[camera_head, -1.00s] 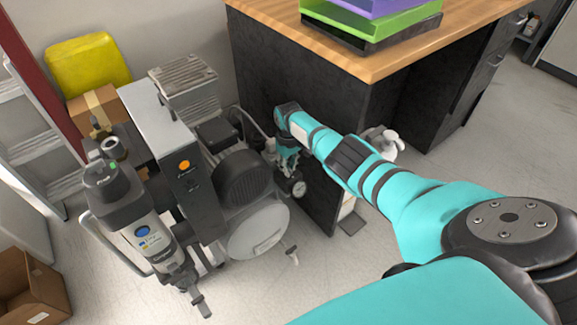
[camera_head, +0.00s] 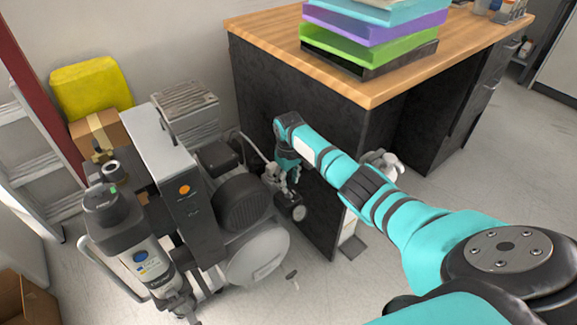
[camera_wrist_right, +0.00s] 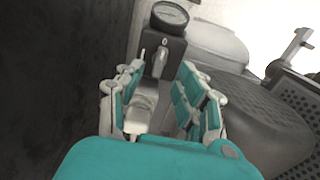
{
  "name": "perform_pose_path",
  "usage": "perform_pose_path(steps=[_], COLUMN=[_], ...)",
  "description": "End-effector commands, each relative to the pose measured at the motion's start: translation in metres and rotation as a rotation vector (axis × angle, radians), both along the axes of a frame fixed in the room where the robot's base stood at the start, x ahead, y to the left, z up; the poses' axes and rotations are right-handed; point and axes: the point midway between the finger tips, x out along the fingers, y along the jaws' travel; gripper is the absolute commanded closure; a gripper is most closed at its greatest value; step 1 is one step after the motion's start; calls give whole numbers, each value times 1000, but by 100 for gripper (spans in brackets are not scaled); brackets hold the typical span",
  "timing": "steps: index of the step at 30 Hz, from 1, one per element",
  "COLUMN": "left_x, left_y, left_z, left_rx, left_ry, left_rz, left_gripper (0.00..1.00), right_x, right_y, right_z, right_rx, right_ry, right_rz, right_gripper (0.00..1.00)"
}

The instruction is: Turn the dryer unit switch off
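In the right wrist view, a dark switch box (camera_wrist_right: 172,48) with a round gauge (camera_wrist_right: 170,14) on it lies just beyond my right gripper (camera_wrist_right: 165,92). A pale rotary switch (camera_wrist_right: 158,63) on the box stands by a "0" mark, roughly in line with the space between the fingers. The fingers are apart, and a pale metal part shows between them. I cannot tell whether they touch the switch. In the head view, my right gripper (camera_head: 287,164) is above the gauge at the compressor's right, and it hides the switch. My left gripper is not in view.
The compressor (camera_head: 240,205) and a grey cylinder unit (camera_head: 125,235) stand left of my right gripper. A black desk (camera_head: 295,90) with a wooden top is close behind and right of it. Cardboard boxes (camera_head: 28,300) lie left. Floor at the right is clear.

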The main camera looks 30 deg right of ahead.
Motion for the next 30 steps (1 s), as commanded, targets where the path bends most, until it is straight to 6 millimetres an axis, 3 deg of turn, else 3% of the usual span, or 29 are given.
perform_pose_path(steps=[6, 12, 30], left_x=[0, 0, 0], left_y=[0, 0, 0], left_z=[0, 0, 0], left_rx=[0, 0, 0], left_ry=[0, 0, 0], left_rz=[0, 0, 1], left_gripper=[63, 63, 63], right_x=[0, 0, 0], right_y=[0, 0, 0], right_z=[47, 69, 72], right_rx=[-1, 0, 0], right_ry=[-3, -1, 1], right_rz=[1, -1, -1], right_gripper=[63, 63, 63])
